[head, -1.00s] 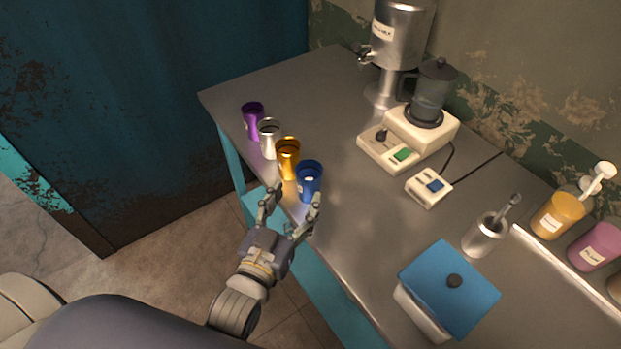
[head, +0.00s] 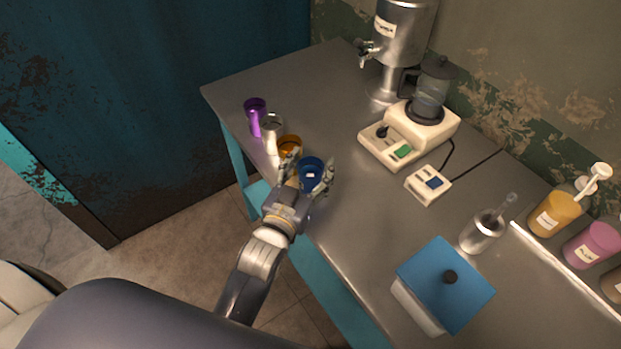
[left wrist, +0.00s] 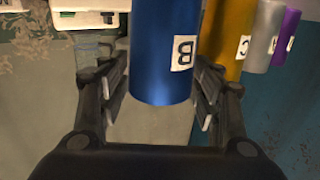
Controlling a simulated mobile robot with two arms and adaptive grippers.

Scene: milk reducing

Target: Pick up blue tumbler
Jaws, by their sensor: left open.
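The blue tumbler (head: 311,172) stands at the front edge of the metal table, nearest to me in a row of tumblers. My left gripper (head: 308,177) is open, with one finger on each side of the blue tumbler. In the left wrist view the blue tumbler (left wrist: 163,50), with a white "B" label, fills the space between the open fingers (left wrist: 165,92). Small gaps seem to show beside it; I cannot tell whether either finger touches. The left finger in the head view partly hides the gold tumbler (head: 289,144). My right gripper is not in view.
Beyond the gold tumbler stand a silver tumbler (head: 272,133) and a purple tumbler (head: 256,117), close together.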

